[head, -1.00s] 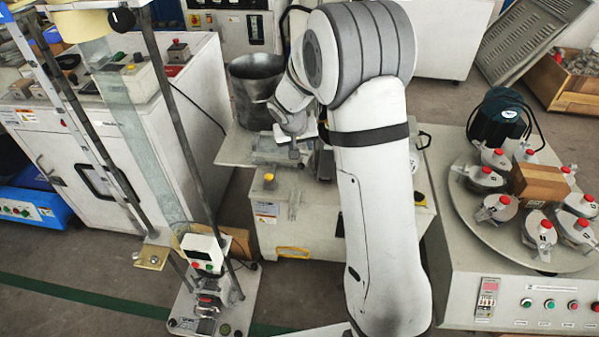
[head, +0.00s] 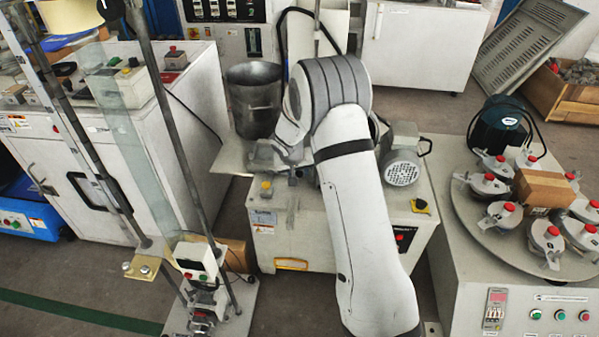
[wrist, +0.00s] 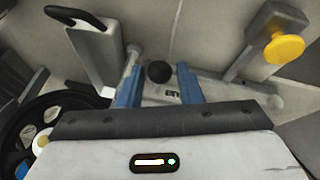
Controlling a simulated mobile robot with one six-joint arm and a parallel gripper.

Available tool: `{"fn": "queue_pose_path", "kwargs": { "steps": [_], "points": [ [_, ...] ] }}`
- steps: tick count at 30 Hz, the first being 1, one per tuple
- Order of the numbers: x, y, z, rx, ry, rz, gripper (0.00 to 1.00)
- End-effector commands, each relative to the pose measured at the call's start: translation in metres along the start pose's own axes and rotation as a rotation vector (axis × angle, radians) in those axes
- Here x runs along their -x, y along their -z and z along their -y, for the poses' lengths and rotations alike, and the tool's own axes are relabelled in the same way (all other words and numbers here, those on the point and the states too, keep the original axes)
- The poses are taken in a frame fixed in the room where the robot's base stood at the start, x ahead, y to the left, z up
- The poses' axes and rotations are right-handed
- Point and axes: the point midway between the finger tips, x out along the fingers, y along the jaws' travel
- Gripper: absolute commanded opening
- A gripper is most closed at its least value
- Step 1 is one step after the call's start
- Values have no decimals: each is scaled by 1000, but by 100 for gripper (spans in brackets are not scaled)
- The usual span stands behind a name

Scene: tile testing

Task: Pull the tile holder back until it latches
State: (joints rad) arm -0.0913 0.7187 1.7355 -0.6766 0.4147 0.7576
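In the wrist view, a round black knob (wrist: 159,72) stands between the two blue fingers of my gripper (wrist: 159,86). The fingers are apart, with a small gap visible on each side of the knob. A grey metal part with dark lettering (wrist: 172,94) lies just behind and below the knob; it looks like part of the tile holder, but my gripper body hides its near side. In the head view, a grey metal assembly (head: 264,157) sits on the white machine's top, left of my wrist. My arm hides the fingertips and knob there.
A yellow button on a grey box (wrist: 285,47) is right of the fingers. A grey block with a black handle (wrist: 95,55) is at left, above a dark wheel (wrist: 60,105). In the head view, a metal bucket (head: 253,98) stands behind, and a motor (head: 402,165) at right.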

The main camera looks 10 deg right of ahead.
Motion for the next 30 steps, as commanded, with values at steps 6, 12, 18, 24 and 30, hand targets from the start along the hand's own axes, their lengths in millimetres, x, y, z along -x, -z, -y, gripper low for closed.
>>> {"fn": "queue_pose_path", "kwargs": {
  "steps": [6, 12, 18, 24, 30],
  "points": [
    [0, 0, 0, 0, 0, 0, 26],
    [0, 0, 0, 0, 0, 0, 9],
    [0, 0, -1, 0, 0, 0, 0],
    [0, 0, -1, -1, -1, 1, 0],
    [-3, 4, 0, -17, -7, 2, 0]
  ]
}}
